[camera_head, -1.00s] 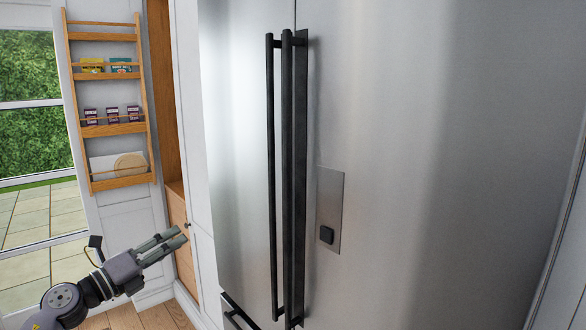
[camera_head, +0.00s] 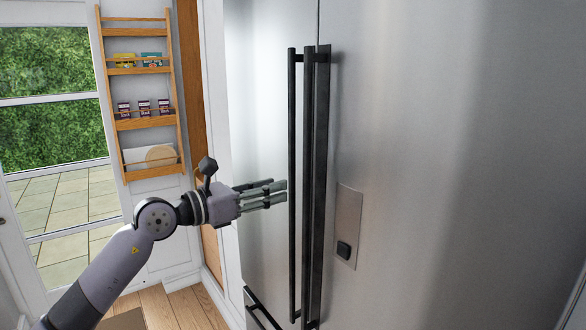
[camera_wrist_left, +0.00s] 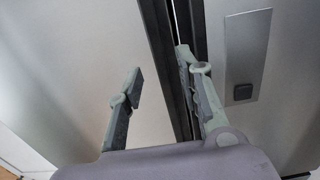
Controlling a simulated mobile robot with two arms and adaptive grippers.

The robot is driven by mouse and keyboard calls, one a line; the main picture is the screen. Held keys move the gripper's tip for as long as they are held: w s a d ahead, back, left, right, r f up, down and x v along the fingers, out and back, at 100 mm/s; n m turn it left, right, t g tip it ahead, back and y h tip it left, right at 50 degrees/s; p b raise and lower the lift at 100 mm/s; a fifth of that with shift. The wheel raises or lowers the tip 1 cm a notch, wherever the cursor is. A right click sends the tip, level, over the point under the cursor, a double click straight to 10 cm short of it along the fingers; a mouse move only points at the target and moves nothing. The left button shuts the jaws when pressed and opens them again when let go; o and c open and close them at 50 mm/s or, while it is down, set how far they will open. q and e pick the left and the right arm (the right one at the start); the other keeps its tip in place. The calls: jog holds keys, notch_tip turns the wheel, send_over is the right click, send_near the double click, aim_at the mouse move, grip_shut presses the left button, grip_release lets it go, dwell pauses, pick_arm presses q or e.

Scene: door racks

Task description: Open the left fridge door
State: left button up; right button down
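The left fridge door (camera_head: 262,110) is brushed steel and closed. Its long black vertical handle (camera_head: 293,120) stands close beside the right door's black handle (camera_head: 308,150). My left gripper (camera_head: 284,193) is just left of the left handle, at about mid height, pointing right. In the left wrist view my left gripper (camera_wrist_left: 160,68) is open and empty. The left handle (camera_wrist_left: 160,30) runs through the picture between its two fingers, and the right finger overlaps the dark bars. I cannot tell whether it touches them. My right gripper is not in view.
The steel right fridge door (camera_head: 430,150) fills the right side, with a small plate and black button (camera_head: 344,249). A drawer handle (camera_head: 262,309) is below. A wooden rack (camera_head: 140,70) with packets hangs at left. Wooden floor (camera_head: 170,305) is free there.

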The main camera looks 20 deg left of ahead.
aim_at(290, 183)
pick_arm(q)
jog(key=p+x, duration=0.2)
jog(key=x, duration=0.3)
jog(key=shift+w+r, duration=0.1)
jog(key=shift+w, duration=0.05)
jog(key=shift+w+d, duration=0.2)
jog(key=shift+d, duration=0.05)
jog(key=shift+w, duration=0.1)
grip_shut()
dwell(0.4)
